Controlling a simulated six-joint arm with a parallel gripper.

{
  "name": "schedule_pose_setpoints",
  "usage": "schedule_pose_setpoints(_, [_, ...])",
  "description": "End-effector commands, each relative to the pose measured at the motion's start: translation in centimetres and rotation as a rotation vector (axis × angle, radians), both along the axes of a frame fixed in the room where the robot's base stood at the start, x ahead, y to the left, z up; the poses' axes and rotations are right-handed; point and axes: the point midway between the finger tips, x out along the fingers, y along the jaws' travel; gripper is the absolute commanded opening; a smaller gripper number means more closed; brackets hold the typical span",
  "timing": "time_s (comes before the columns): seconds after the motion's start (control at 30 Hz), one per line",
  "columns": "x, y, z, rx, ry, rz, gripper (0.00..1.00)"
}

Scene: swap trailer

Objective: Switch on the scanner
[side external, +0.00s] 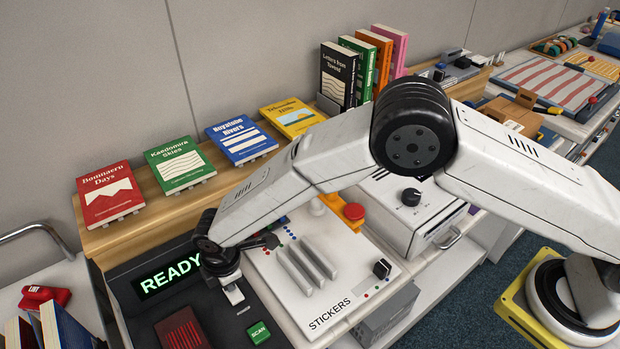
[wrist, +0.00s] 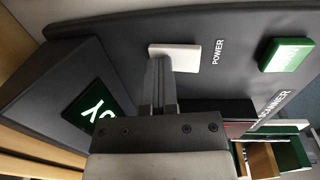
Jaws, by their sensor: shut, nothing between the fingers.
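The scanner (side external: 215,318) is a dark grey console at the lower left of the side external view. Its slanted display (side external: 168,280) is lit and reads READY in green; part of it shows in the wrist view (wrist: 100,112). A white power switch (wrist: 193,56) labelled POWER lies on the scanner's top panel. My gripper (wrist: 161,62) is shut and empty, with its fingertips at the lower left edge of the switch; I cannot tell whether they touch it. In the side external view my gripper (side external: 235,296) points down over the scanner, beside the display.
A green SCAN button (side external: 259,332) and a dark red scan window (side external: 181,329) are on the same panel. A white STICKERS machine (side external: 345,285) stands close on the right. A wooden shelf with books (side external: 178,165) runs behind. A red stapler-like object (side external: 44,297) lies left.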

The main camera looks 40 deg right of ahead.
Motion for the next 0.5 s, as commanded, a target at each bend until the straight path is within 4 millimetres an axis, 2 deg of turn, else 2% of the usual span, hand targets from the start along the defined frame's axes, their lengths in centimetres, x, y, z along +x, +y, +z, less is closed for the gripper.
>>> schedule_pose_setpoints(0.5, [-1.6,0.0,0.1,-0.003,0.005,0.002,0.0])
